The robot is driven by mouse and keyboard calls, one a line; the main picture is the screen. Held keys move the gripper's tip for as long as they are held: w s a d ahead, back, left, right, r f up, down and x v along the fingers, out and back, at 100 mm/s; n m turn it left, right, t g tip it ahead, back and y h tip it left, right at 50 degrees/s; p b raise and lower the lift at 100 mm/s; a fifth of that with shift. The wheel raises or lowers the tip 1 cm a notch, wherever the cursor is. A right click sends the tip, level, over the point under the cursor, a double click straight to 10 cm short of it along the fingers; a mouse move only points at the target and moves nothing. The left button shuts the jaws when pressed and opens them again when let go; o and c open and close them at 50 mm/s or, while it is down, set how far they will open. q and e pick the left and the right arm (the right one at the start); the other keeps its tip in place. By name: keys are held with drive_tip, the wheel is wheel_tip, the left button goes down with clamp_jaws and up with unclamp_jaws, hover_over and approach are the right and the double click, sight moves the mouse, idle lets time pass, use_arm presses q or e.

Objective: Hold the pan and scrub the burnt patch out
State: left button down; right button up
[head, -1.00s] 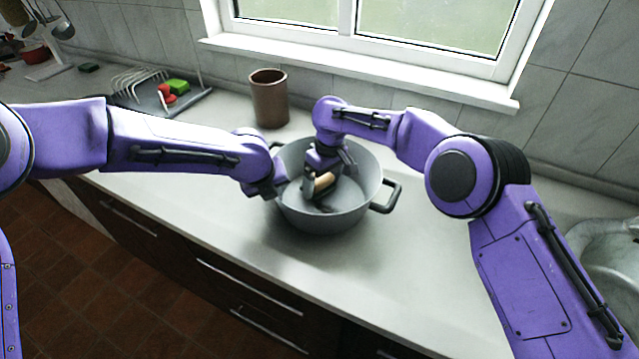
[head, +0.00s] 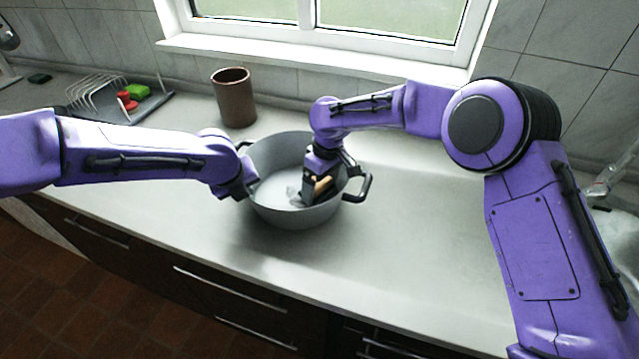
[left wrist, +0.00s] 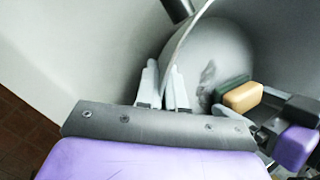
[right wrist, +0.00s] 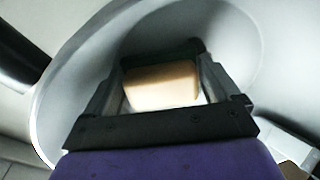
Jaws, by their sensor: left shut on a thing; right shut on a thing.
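The grey two-handled pan (head: 285,215) stands upright on the counter. My left gripper (head: 248,183) is shut on its left rim; in the left wrist view its fingers (left wrist: 164,85) lie on either side of the thin wall. My right gripper (head: 318,181) reaches down inside the pan and is shut on a tan sponge (head: 323,184) with a dark green side, which also shows between the fingers in the right wrist view (right wrist: 160,84). A faint grey burnt patch (head: 292,194) shows on the pan floor just left of the sponge, and in the left wrist view (left wrist: 207,74).
A brown pot (head: 234,100) stands behind the pan near the window. A drying rack (head: 95,99) with red and green items is at the far left. A sink edge (head: 612,215) is at the right. The counter in front and right of the pan is clear.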

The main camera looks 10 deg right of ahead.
sight(292, 188)
drive_tip(key=w+a, duration=0.2)
drive_tip(key=a, duration=0.1)
drive_tip(key=shift+w+a, duration=0.5)
drive_tip(key=shift+a, duration=0.4)
drive_tip(key=shift+w+a, duration=0.45)
drive_tip(key=shift+a, duration=0.4)
wheel_tip(292, 188, up, 13)
drive_tip(key=shift+d, duration=0.1)
drive_tip(key=d, duration=1)
